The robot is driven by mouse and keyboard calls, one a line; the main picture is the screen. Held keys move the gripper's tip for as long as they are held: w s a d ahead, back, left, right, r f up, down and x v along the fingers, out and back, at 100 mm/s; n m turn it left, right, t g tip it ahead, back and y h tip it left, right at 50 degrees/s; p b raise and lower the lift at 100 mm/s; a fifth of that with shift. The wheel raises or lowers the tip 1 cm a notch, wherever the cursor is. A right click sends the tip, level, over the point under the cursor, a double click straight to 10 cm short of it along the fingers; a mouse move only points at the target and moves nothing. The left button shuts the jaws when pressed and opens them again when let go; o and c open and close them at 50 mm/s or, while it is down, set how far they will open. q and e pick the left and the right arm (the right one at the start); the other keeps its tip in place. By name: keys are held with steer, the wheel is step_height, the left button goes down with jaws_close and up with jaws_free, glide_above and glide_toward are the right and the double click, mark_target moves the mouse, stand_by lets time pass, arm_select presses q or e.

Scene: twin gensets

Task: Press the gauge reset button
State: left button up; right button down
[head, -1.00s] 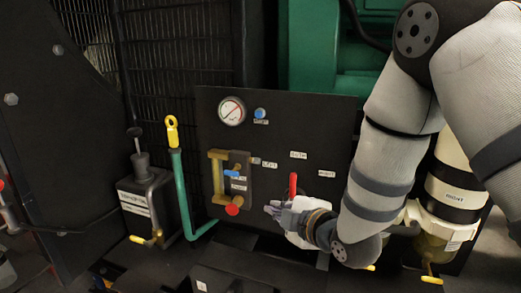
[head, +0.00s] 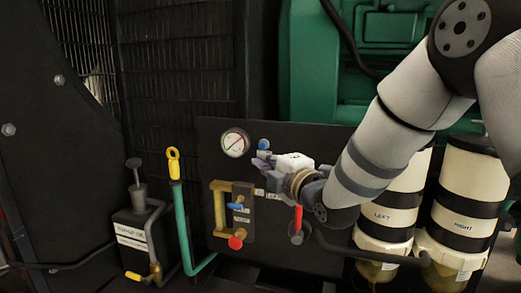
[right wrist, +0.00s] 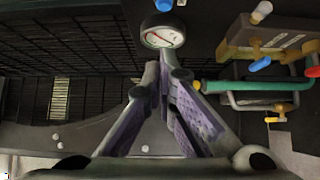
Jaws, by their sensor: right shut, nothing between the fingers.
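The blue button (head: 263,144) is on the dark panel, just right of the round white gauge (head: 236,142). In the right wrist view the gauge (right wrist: 163,37) is beyond the fingertips, and a blue button (right wrist: 163,5) is at the top edge, partly cut off. My right gripper (head: 260,160) is shut and empty. Its fingertips are just below the button in the head view; I cannot tell the gap in depth. The gripper's fingers (right wrist: 160,75) also show together in the right wrist view. My left gripper is not in view.
Left of and below my gripper is a yellow pipe (head: 219,208) with a blue lever (head: 235,207) and a red knob (head: 236,243). A red handle (head: 298,219) hangs below my wrist. Two white filters stand right. A teal handle (head: 182,220) rises left.

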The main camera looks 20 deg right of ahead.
mark_target(261, 149)
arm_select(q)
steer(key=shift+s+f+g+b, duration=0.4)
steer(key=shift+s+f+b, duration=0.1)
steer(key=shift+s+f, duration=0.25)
arm_select(e)
steer(key=w, duration=0.2)
steer(key=w+d, duration=0.1)
steer(key=w, duration=0.5)
steer(key=shift+w+d, duration=0.15)
